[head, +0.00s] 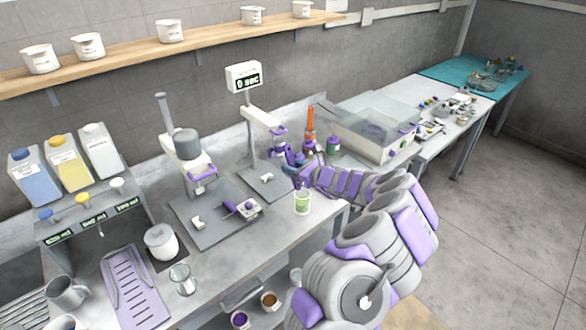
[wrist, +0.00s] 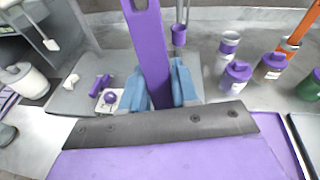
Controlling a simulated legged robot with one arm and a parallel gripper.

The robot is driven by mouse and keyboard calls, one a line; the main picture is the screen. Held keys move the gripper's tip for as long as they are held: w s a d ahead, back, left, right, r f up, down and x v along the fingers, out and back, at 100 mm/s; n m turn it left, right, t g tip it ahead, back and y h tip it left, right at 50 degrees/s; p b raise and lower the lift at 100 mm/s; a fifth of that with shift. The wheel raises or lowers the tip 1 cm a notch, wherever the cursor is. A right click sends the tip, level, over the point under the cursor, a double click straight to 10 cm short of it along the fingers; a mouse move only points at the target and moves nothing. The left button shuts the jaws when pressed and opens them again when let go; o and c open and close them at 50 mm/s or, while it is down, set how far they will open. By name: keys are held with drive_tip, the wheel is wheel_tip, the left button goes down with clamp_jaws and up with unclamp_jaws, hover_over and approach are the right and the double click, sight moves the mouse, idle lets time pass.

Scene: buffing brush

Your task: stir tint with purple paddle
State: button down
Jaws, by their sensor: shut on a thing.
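My gripper (wrist: 160,88) has blue fingers shut on a purple paddle (wrist: 148,45), seen in the wrist view as a flat purple bar running up out of frame. In the head view my gripper (head: 293,168) is over the bench near its right end; the paddle cannot be made out there. A clear cup with a green label (head: 302,201) stands at the bench's front edge, left of my arm. I cannot tell which vessel holds the tint.
Purple-lidded jars (wrist: 236,74) and an orange-handled tool (head: 310,125) stand beyond my gripper. A clear-lidded box (head: 375,125) is to the right. A grey plate with a purple-knobbed device (head: 243,208) lies left. A wall shelf (head: 120,51) holds several white cups.

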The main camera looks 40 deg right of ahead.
sight(291, 154)
idle(0.4)
drive_tip(key=shift+r+p, duration=1.9)
drive_tip(key=shift+r, duration=0.6)
